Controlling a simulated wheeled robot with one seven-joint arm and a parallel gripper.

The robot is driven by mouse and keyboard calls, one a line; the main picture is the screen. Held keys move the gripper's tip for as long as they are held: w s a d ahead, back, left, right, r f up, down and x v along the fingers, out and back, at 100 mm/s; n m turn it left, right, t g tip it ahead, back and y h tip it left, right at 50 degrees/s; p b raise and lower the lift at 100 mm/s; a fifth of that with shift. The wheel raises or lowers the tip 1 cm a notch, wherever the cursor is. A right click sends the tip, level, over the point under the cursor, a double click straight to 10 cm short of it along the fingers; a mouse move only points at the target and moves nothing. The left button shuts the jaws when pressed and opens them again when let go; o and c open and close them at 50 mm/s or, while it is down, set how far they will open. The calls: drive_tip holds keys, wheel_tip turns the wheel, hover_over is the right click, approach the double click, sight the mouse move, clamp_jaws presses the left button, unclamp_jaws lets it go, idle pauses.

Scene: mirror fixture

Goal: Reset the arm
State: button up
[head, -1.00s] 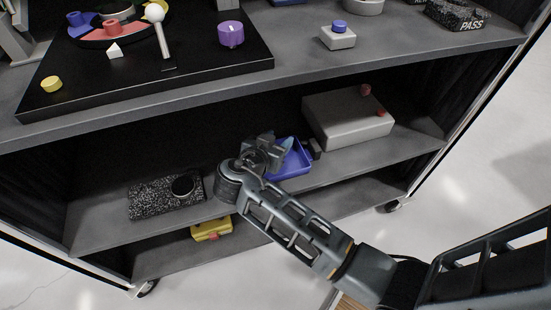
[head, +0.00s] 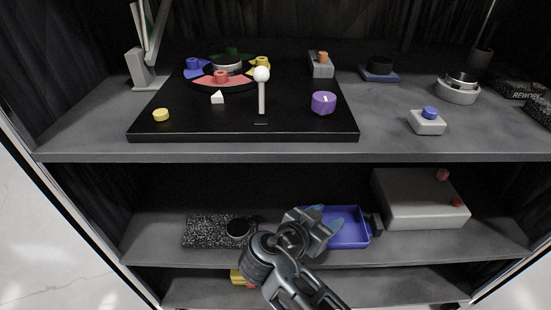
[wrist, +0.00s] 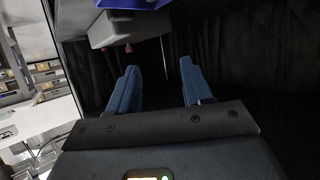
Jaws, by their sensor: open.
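My gripper (head: 323,222) is in front of the middle shelf in the head view, at the left end of the blue tray (head: 351,230), and hides part of it. In the wrist view my gripper (wrist: 157,90) shows two blue fingers spread wide apart with nothing between them. My arm reaches up from the bottom of the head view. Whether the gripper touches the tray or the shelf cannot be told.
The middle shelf (head: 160,220) also holds a speckled block (head: 204,231) with a black disc and a grey box (head: 412,200) with red knobs. Above, the top shelf (head: 90,120) bears a black board (head: 200,127) with a white-knobbed lever (head: 262,92). A yellow object (head: 237,277) lies below.

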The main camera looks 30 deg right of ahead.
drive_tip(key=s+a+f+n+t+y+p, duration=0.1)
drive_tip(key=s+a+n+t+y+p, duration=0.25)
drive_tip(key=s+n+y, duration=0.35)
drive_tip(key=s+a+f+n+t+y+p, duration=0.1)
drive_tip(key=s+a+n+t+y+p, duration=0.25)
drive_tip(key=s, duration=0.65)
drive_tip(key=s+a+r+n+t+y+p, duration=0.1)
drive_tip(key=s+r, duration=0.5)
drive_tip(key=r, duration=0.6)
drive_tip(key=s+a+r+n+t+y+p, duration=0.1)
drive_tip(key=s+a+r+n+t+y, duration=0.1)
drive_tip(key=r, duration=1)
drive_tip(key=s+a+n+t, duration=0.1)
drive_tip(key=s+n+t, duration=0.1)
drive_tip(key=s, duration=0.1)
drive_tip(key=shift+s+a+r+p, duration=0.2)
drive_tip(key=shift+s+a+p, duration=0.1)
drive_tip(key=shift+s+p, duration=0.1)
